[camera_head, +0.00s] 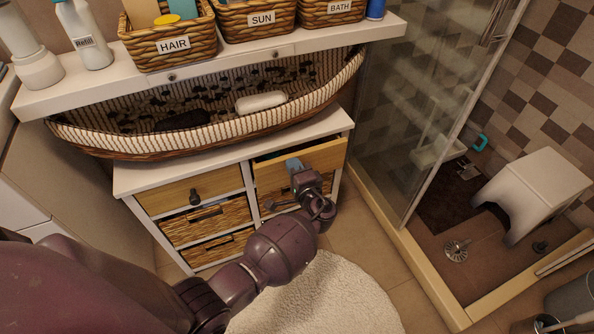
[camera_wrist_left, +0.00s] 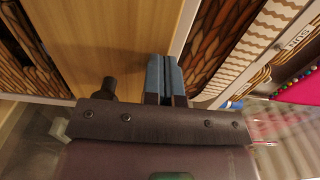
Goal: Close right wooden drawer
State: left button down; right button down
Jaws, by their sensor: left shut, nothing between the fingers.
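The right wooden drawer (camera_head: 326,157) is in the top right of the white cabinet. Its light wood front stands a little out from the cabinet, with a dark gap above it under the countertop. My left gripper (camera_head: 293,164) is shut and empty, its blue fingertips at the upper left part of this front. In the left wrist view, the blue fingers (camera_wrist_left: 164,78) are together beside the wood front (camera_wrist_left: 130,35), with a dark knob (camera_wrist_left: 109,88) to their left. I cannot tell whether they touch the wood. My right gripper is not in view.
The left wooden drawer (camera_head: 188,194) looks shut, with wicker drawers (camera_head: 208,221) below it. A long striped basket (camera_head: 215,133) lies on the countertop (camera_head: 132,179). A glass shower panel (camera_head: 405,110) stands to the right, and a round rug (camera_head: 330,295) lies on the floor.

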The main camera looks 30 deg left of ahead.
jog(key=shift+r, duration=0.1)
pick_arm(q)
jog(key=b+x, duration=0.1)
jog(key=x, duration=0.1)
jog(key=shift+w+a+f, duration=0.1)
jog(key=shift+w+a, duration=0.1)
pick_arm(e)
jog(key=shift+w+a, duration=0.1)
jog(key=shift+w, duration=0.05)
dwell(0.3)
